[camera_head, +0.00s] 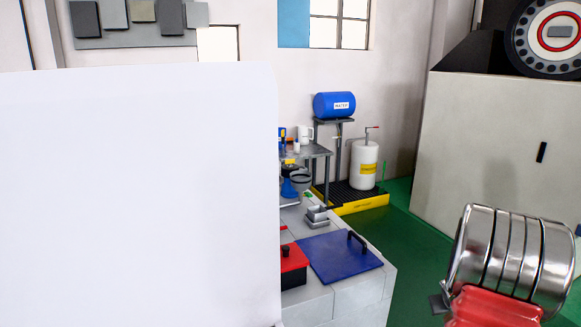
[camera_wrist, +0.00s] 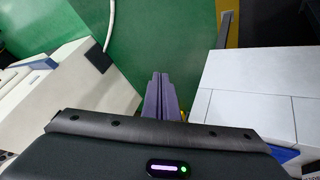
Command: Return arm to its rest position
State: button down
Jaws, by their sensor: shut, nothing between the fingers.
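My gripper (camera_wrist: 160,78) shows in the wrist view as two purple fingers side by side, touching, with nothing between them. They point out over the green floor (camera_wrist: 165,30), with a pale cabinet-like body on the left and a white-grey block surface on the right. The fingers appear clear of both. In the camera_head view I cannot make out my gripper. A large blank white surface fills the left half of that view and hides what is behind it.
In the camera_head view, a grey bench (camera_head: 350,297) carries a blue plate (camera_head: 335,258) and a red lidded box (camera_head: 292,265). Behind it are a blue water tank (camera_head: 334,105) and a white canister (camera_head: 363,163). A large pale machine (camera_head: 500,140) stands right. Green floor lies between.

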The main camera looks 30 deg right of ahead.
jog(key=s+a+r+n+y, duration=0.2)
jog(key=a+r, duration=0.5)
jog(key=a, duration=1.2)
jog(key=s+a+r+n+t+y, duration=0.1)
jog(key=a+r, duration=0.6)
jog(key=a, duration=1.2)
jog(key=s+a+r+n+y, duration=0.2)
jog(key=a+r, duration=0.5)
jog(key=a, duration=1.2)
jog(key=shift+s+a+r+n+t+y, duration=0.15)
jog(key=shift+s+r+n+t+y, duration=0.2)
jog(key=shift+y, duration=0.45)
jog(key=shift+f, duration=0.1)
